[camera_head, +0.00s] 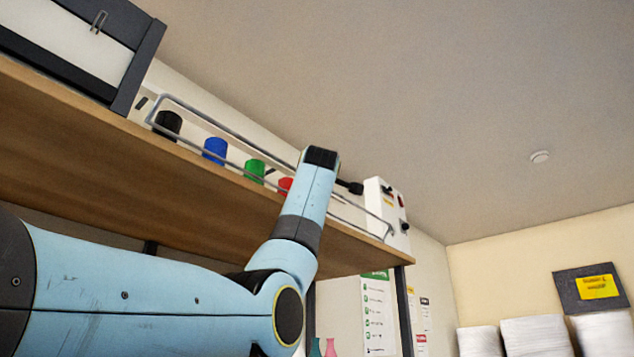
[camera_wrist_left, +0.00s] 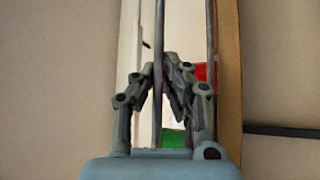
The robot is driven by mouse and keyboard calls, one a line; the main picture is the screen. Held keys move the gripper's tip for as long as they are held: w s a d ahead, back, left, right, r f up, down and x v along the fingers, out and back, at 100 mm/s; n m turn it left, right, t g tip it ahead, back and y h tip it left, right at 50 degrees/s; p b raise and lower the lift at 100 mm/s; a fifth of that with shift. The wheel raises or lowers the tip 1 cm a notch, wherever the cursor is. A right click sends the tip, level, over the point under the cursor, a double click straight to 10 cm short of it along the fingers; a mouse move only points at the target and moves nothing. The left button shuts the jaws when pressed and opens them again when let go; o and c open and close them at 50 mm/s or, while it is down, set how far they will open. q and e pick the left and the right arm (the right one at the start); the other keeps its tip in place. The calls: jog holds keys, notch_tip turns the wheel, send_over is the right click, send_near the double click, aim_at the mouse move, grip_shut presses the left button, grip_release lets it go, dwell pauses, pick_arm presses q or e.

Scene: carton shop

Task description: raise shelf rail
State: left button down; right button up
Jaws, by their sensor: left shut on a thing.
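The shelf rail (camera_head: 220,128) is a grey wire frame with two long bars along the front edge of the wooden shelf (camera_head: 110,140). It stands up in front of several coloured cylinders. In the left wrist view the rail's bars (camera_wrist_left: 158,35) run up and down the picture. My left gripper (camera_wrist_left: 164,72) is shut on the bar farther from the shelf board. In the head view my left arm reaches up to the rail, and its wrist hides the fingers and part of the rail. My right gripper is not in view.
Black (camera_head: 168,125), blue (camera_head: 215,150), green (camera_head: 254,170) and red (camera_head: 286,185) cylinders stand behind the rail. A dark-framed box (camera_head: 128,80) is at the shelf's left. A white control box (camera_head: 382,203) is at its right end. White stacks (camera_head: 535,337) are lower right.

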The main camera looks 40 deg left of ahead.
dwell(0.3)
pick_arm(q)
jog(key=c, duration=1.4)
grip_release()
jog(key=shift+d+r, duration=0.1)
jog(key=shift+d, duration=0.05)
jog(key=v, duration=1.2)
